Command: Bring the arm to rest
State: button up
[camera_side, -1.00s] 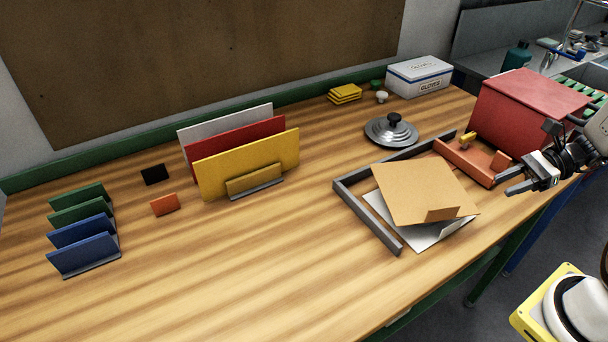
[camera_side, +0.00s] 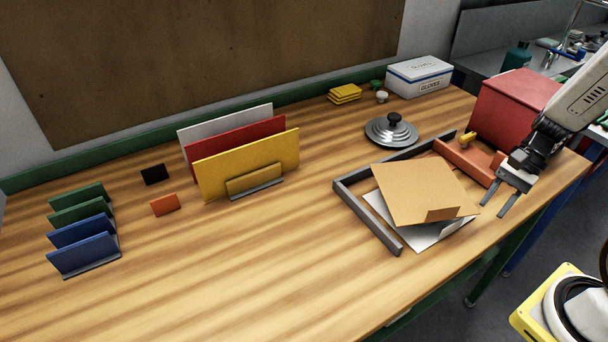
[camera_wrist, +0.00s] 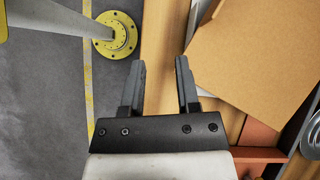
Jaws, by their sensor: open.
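My gripper (camera_side: 500,206) is at the right of the side view, with its two fingers apart and pointing down over the table's front right edge. Nothing is between the fingers. In the wrist view my gripper (camera_wrist: 160,80) is also open and empty, with wood table and grey floor beneath it. A tan folder or board (camera_side: 415,188) lies tilted over white sheets (camera_side: 428,234) within a grey corner frame (camera_side: 368,216), left of my gripper. The tan piece also shows in the wrist view (camera_wrist: 255,50), right of the fingers.
A red box (camera_side: 500,108) and an orange block fixture (camera_side: 465,160) stand beside and behind my gripper. A round metal lid (camera_side: 393,132) lies farther back. Upright coloured panels (camera_side: 245,165) and blue and green plates (camera_side: 84,250) stand left. The table's front middle (camera_side: 270,270) is clear.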

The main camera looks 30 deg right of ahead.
jog(key=w+a+n+h, duration=0.1)
jog(key=n+h, duration=0.1)
jog(key=n, duration=0.1)
jog(key=w+a+r+n+t+h, duration=0.1)
jog(key=w+n+h, duration=0.1)
jog(key=n, duration=0.1)
jog(key=w+a+n+h, duration=0.1)
jog(key=w+n+h, duration=0.1)
jog(key=n+h, duration=0.1)
jog(key=shift+w+a+r+n+t, duration=0.1)
jog(key=shift+w+r+n+t, duration=0.1)
jog(key=shift+n+t, duration=0.25)
jog(key=a+n, duration=0.3)
jog(key=a+r+n+t, duration=0.1)
jog(key=a, duration=0.1)
jog(key=shift+a, duration=0.1)
jog(key=shift+s+a+n, duration=0.25)
jog(key=shift+a+n, duration=0.4)
jog(key=shift+a, duration=0.1)
